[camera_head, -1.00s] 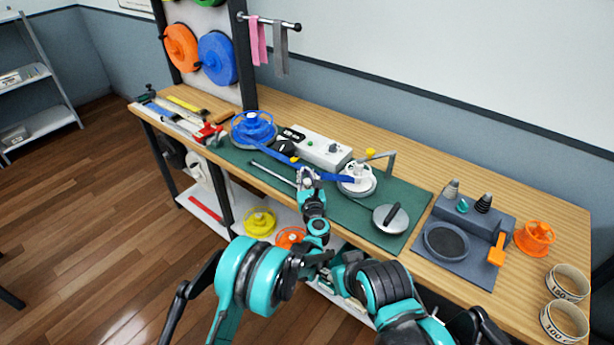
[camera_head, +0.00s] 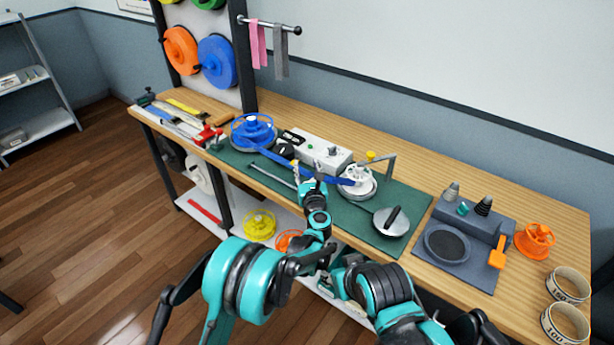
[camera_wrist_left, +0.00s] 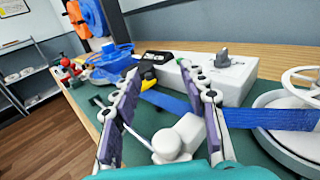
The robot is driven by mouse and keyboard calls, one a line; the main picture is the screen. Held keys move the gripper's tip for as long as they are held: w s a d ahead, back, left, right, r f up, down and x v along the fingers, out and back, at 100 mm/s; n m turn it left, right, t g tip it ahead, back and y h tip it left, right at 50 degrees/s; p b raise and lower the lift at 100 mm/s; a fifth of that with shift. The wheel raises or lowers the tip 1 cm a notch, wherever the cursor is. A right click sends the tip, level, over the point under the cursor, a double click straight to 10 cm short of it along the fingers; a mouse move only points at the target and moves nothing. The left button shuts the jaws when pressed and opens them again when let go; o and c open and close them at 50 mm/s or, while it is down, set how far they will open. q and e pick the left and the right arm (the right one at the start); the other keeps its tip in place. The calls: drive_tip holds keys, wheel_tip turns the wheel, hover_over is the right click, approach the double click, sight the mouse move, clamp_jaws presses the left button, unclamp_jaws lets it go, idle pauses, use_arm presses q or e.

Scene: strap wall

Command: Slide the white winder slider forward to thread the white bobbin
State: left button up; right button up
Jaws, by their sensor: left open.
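The white winder slider (camera_wrist_left: 180,138), a block with a round knob, shows low between my left fingers in the left wrist view. In the head view my gripper covers that area, so I cannot pick it out. My left gripper (camera_head: 312,174) is open over the front of the green mat; its spread dark-padded fingers (camera_wrist_left: 157,72) stand either side of the slider. I cannot tell whether they touch it. The white bobbin (camera_head: 358,184) sits to the right, partly seen in the left wrist view (camera_wrist_left: 296,128). My right gripper is not in view.
A blue strap (camera_head: 325,177) runs from the blue reel (camera_head: 253,131) to the bobbin, behind my left gripper. A white control box (camera_head: 322,152) stands behind it. A metal disc with a black handle (camera_head: 391,223) lies right on the green mat (camera_head: 352,217).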

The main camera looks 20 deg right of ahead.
use_arm(q)
drive_tip(key=shift+r, duration=2.8)
drive_tip(key=shift+r, duration=0.1)
drive_tip(key=s+a+r+m+h, duration=0.25)
drive_tip(key=a+r+m, duration=0.35)
drive_tip(key=r+m, duration=0.4)
drive_tip(key=s+a+r+m+g+h, duration=0.25)
drive_tip(key=s+a+r+m, duration=0.25)
drive_tip(key=s+a+m, duration=0.3)
drive_tip(key=s+a+f+m+g+y, duration=0.2)
drive_tip(key=s+a+f+m, duration=0.3)
drive_tip(key=s+a, duration=0.3)
drive_tip(key=s+a+f+m+g+y, duration=0.2)
drive_tip(key=s+a+f+m, duration=0.4)
drive_tip(key=s, duration=0.6)
drive_tip(key=s+a+f+m+g+y, duration=0.3)
drive_tip(key=s+a+f, duration=0.4)
drive_tip(key=s+a, duration=0.3)
drive_tip(key=a+m+g, duration=0.1)
drive_tip(key=m, duration=0.1)
drive_tip(key=shift+f+m, duration=0.15)
drive_tip(key=shift+m, duration=0.15)
drive_tip(key=shift+w, duration=0.15)
